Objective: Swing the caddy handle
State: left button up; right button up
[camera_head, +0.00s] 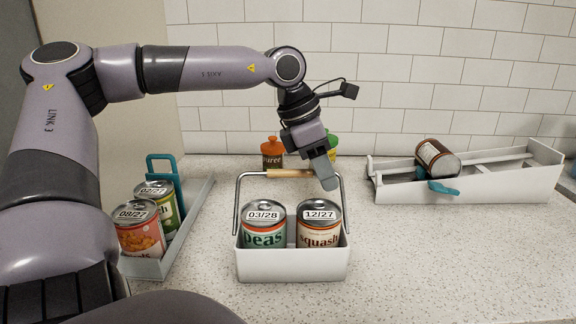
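A white caddy (292,265) stands on the speckled counter in the middle of the head view. Its wire handle (237,205) stands up over the caddy, with a wooden grip (282,173) across the top. A can labelled peas (264,235) and a can labelled squash (319,237) stand side by side in it. My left gripper (326,178) points down at the right end of the grip, overlapping the handle in the picture. Its fingers are seen nearly edge-on, so their gap and any contact with the handle cannot be told. My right gripper is out of view.
At left, a grey tray (197,215) holds two cans and a blue divider (163,165). At right, a white rack (500,187) has a can (437,159) lying over a blue piece (443,187). An orange bottle (271,153) stands behind the caddy. The front-right counter is clear.

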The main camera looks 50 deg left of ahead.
pick_arm(q)
jog(key=shift+r, duration=0.1)
jog(key=shift+r+p, duration=2.75)
jog(key=shift+r, duration=0.65)
jog(key=shift+f, duration=0.1)
